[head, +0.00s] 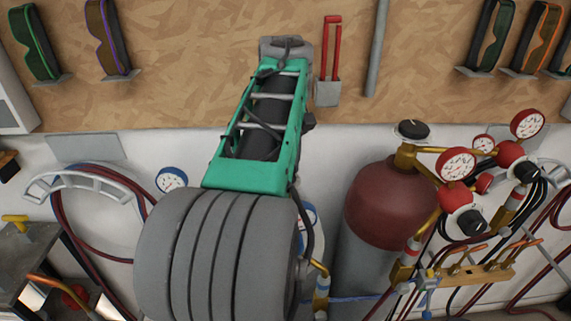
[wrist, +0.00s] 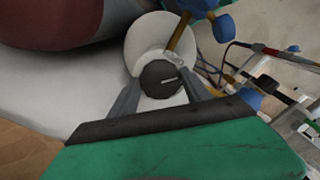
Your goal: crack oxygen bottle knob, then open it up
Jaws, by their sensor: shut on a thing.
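In the wrist view, a dark round knob (wrist: 161,80) with a pale line on its face sits over a whitish rounded bottle top (wrist: 150,35). My gripper (wrist: 160,90) has its two grey fingers on either side of the knob and is shut on it. A brass stem (wrist: 181,36) runs up from beside the knob towards blue regulator parts (wrist: 224,27). In the head view, my arm hides this knob, its bottle and my fingers. Blue-rimmed gauges (head: 171,180) show at the arm's edges.
A red-shouldered bottle (head: 390,205) stands right of my arm, with its own black knob (head: 412,130) and red gauges (head: 456,164). Hoses and a brass torch rack (head: 470,275) lie lower right. A metal bench (head: 35,240) stands at left.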

